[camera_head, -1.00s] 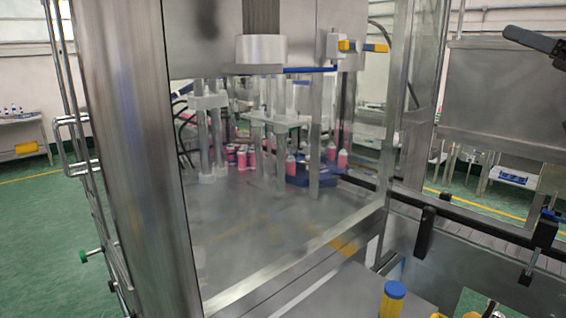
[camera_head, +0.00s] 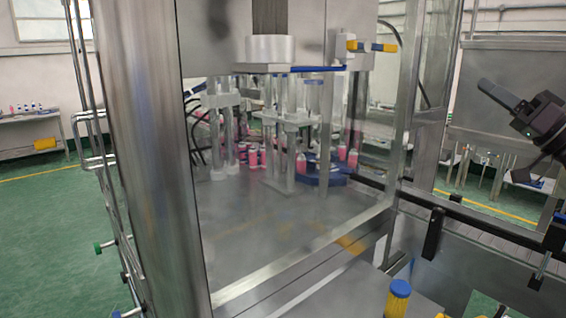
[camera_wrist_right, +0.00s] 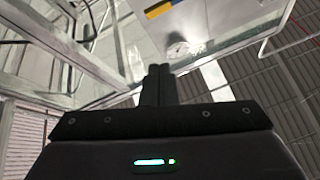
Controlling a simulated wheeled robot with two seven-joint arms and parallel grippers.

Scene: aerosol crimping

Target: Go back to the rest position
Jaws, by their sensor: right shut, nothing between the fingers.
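My right gripper (camera_head: 499,96) is in the upper right of the head view, raised in front of a grey metal panel (camera_head: 500,65). It is dark, shut and empty, and points to the upper left. In the right wrist view its two fingers (camera_wrist_right: 158,72) stand together with nothing between them. That view looks up past machine framing to the ceiling. My left gripper is not in the head view.
The crimping machine (camera_head: 270,230) fills the middle, with a steel column (camera_head: 140,160) at left. Pink cans (camera_head: 252,155) stand inside it. A rail (camera_head: 480,222) runs along the right. A yellow cylinder with a blue cap (camera_head: 398,290) stands at the front. Green floor (camera_head: 50,230) is clear at left.

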